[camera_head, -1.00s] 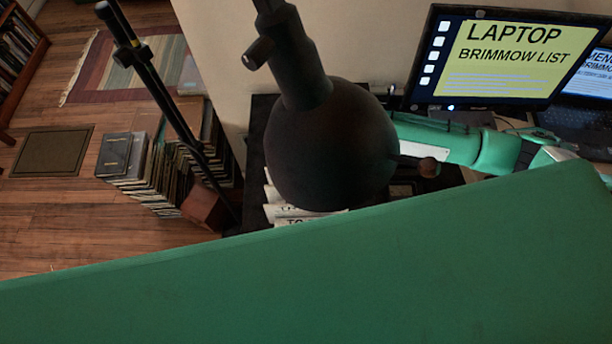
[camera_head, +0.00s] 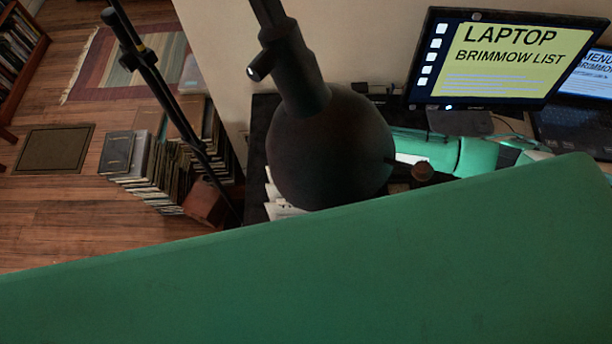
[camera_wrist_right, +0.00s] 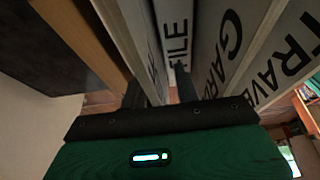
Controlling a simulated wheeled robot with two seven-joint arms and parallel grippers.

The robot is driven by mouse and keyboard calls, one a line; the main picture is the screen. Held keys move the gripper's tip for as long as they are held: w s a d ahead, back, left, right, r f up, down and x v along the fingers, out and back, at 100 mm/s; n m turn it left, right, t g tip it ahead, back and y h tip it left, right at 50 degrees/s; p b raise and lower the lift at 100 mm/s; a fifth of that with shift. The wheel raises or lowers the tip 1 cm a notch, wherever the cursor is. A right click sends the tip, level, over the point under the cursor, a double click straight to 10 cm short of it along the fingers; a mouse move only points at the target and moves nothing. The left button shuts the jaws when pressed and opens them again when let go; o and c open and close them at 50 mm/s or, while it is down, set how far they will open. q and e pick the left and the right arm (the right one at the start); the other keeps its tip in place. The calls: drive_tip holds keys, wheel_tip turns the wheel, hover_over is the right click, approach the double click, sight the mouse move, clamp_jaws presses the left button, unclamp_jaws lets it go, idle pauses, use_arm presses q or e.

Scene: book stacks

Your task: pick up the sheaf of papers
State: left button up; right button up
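No loose sheaf of papers can be made out for certain. In the right wrist view, upright white panels stand close around my right gripper (camera_wrist_right: 160,88). One reads "FILE" (camera_wrist_right: 176,40), another begins "GAR" (camera_wrist_right: 225,45), and one begins "TRAVE" (camera_wrist_right: 285,50). The two dark fingers are apart, with part of the "FILE" panel showing between them; I see no clear grip. In the head view, pale labelled edges (camera_head: 285,209) show at the lower left of a dark round lamp shade (camera_head: 330,150), which hides my right gripper. My left gripper is not in view.
A monitor (camera_head: 490,55) stands at the back right, beside a laptop (camera_head: 585,120). A thin dark pole (camera_head: 160,85) crosses the left side. Book stacks (camera_head: 165,165) stand on the wooden floor. A large green surface (camera_head: 330,270) fills the front and blocks the view.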

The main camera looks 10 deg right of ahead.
drive_tip(key=shift+f, duration=0.15)
clamp_jaws()
idle(0.4)
